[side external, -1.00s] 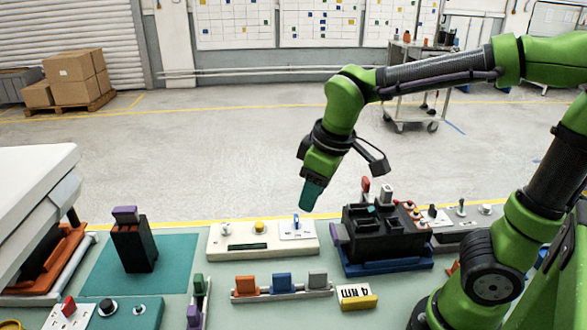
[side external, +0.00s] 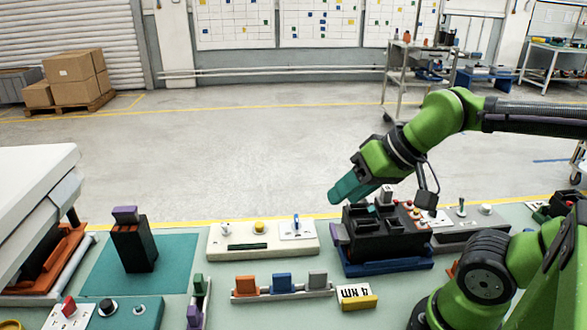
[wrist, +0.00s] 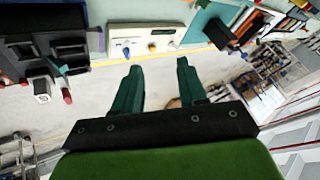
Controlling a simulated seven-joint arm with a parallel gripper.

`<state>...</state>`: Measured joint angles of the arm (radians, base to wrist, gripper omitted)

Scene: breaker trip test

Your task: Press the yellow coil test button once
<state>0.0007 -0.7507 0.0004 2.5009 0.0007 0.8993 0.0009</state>
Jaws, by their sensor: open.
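The yellow button (side external: 259,227) sits on top of a cream panel (side external: 225,246), between a white knob on the left and a blue-handled switch (side external: 297,222) on the right. Nothing touches the button. It also shows near the top of the wrist view (wrist: 152,47), beyond my fingers. My gripper (side external: 335,196) has teal fingers and is tilted, pointing down-left. It is in the air near the black breaker housing (side external: 385,240), to the right of the panel and apart from the button. The wrist view shows the two fingers (wrist: 159,66) spread, with nothing between them.
The black housing stands in a blue tray (side external: 390,266), right of the panel. A black block with a purple top (side external: 132,240) stands on a teal mat (side external: 180,270) at left. Orange, blue and grey blocks on a rail (side external: 280,285) lie in front of the panel.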

